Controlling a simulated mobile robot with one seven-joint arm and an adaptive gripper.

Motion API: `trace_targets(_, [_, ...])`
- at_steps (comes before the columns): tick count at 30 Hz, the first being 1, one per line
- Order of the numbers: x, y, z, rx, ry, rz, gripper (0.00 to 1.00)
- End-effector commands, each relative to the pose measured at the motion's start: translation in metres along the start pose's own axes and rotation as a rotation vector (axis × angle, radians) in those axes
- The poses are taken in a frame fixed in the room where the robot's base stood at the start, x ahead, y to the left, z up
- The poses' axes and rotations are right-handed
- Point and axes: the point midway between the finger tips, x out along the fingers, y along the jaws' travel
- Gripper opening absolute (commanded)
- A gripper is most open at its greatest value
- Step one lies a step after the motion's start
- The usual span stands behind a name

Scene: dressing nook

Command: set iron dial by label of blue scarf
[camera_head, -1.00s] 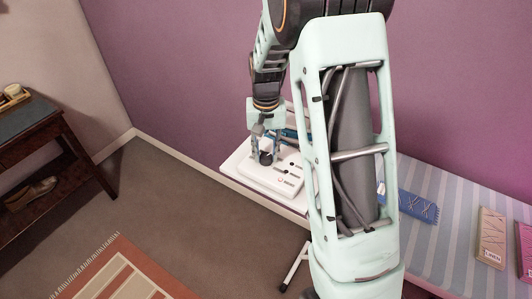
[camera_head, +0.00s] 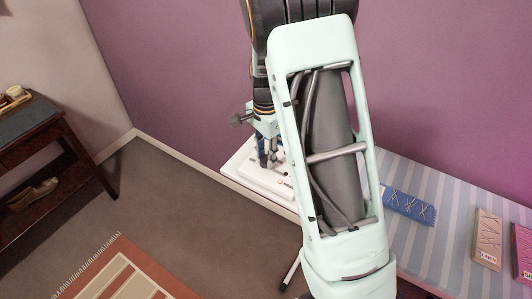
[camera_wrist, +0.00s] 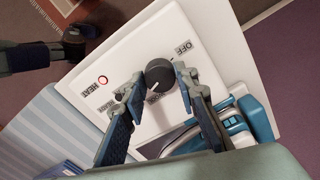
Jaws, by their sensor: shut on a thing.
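The iron's dial (camera_wrist: 159,74) is a round dark knob on a white control panel (camera_wrist: 110,65). The blue scarf (camera_head: 408,205) lies folded and tied on the striped surface. Its label is not visible, perhaps behind my arm.
The blue-and-white iron (camera_wrist: 230,125) stands beside the panel. Beige (camera_head: 488,238) and pink (camera_head: 523,252) tied bundles lie on the striped bench (camera_head: 440,175) at right. A dark wooden table (camera_head: 50,115) stands at left. The floor between is clear, with a rug in front.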

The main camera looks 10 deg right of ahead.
Motion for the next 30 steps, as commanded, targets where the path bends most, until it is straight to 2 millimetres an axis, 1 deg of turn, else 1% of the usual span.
trace_targets(9, [-0.0027,-0.0007,-0.0002,0.286,0.002,-0.001,0.03])
trace_targets(15, [-0.0024,-0.0006,0.0,0.428,0.001,-0.001,0.03])
trace_targets(21, [-0.0017,-0.0008,-0.0001,0.524,0.001,-0.002,0.03])
trace_targets(30, [-0.0008,-0.001,-0.0005,0.584,0.001,-0.003,0.03])
